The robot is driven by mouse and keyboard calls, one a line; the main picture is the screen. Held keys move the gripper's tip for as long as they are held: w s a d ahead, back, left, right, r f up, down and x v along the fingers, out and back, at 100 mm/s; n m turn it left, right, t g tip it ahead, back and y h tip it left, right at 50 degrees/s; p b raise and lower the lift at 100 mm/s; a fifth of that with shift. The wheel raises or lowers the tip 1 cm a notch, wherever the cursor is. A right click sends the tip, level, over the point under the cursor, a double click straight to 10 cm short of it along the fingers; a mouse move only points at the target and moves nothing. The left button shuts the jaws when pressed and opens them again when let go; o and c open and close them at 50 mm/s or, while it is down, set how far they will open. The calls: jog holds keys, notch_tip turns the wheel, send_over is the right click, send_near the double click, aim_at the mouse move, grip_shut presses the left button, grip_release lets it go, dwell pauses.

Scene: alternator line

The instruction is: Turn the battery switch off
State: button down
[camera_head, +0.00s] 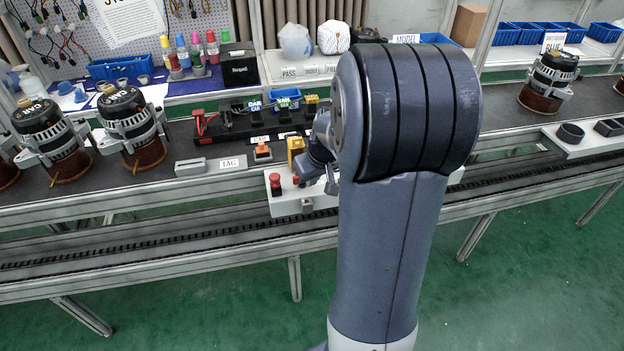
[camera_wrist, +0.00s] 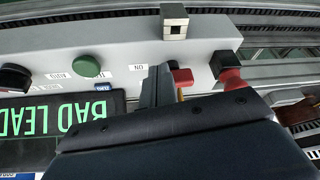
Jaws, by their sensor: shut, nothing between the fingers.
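The battery switch appears to be the small red handle (camera_wrist: 182,77) beside an upside-down "ON" label on a grey control box (camera_wrist: 120,45). In the head view a small red part (camera_head: 296,180) shows on the box, next to my arm. My gripper (camera_wrist: 158,78) is shut and empty. Its fingers are just left of the red handle in the wrist view; I cannot tell whether they touch it. The gripper body hides the lower part of the switch. In the head view my arm covers the right part of the box.
A red mushroom button (camera_wrist: 230,78) stands close right of the handle. A green button (camera_wrist: 86,66) and a black knob (camera_wrist: 14,78) are to the left. A black-and-silver block (camera_wrist: 173,20) is beyond. A "BAD LEAD" display (camera_wrist: 60,115) lies nearby. Alternators (camera_head: 130,130) stand on the bench.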

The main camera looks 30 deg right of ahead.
jog(key=shift+w+d+n+y+b, duration=0.25)
jog(key=shift+n+b, duration=0.25)
jog(key=shift+n, duration=0.25)
jog(key=shift+w+d+n+y+b, duration=0.15)
jog(key=shift+n+y+b, duration=0.25)
jog(key=shift+n, duration=0.35)
jog(key=shift+w+d+n+g+y+b, duration=0.2)
jog(key=shift+n+y+b, duration=0.15)
jog(key=shift+n, duration=0.55)
jog(key=shift+w+d+n+g+y+b, duration=0.15)
jog(key=shift+n+b, duration=0.3)
jog(key=shift+n, duration=0.45)
jog(key=shift+w+d+n+g+y, duration=0.1)
jog(key=shift+w+n+g+y, duration=0.15)
jog(key=shift+n, duration=0.55)
jog(key=shift+w+d+n+g+y, duration=0.1)
jog(key=shift+w+n+g+y, duration=0.15)
jog(key=shift+n, duration=0.55)
jog(key=shift+w+n+g+y, duration=0.2)
jog(key=shift+n+g, duration=0.05)
jog(key=shift+n, duration=0.6)
jog(key=shift+w+n+g+y, duration=0.15)
jog(key=shift+n+g, duration=0.05)
jog(key=shift+n, duration=0.65)
jog(key=shift+w, duration=0.2)
dwell(1.2)
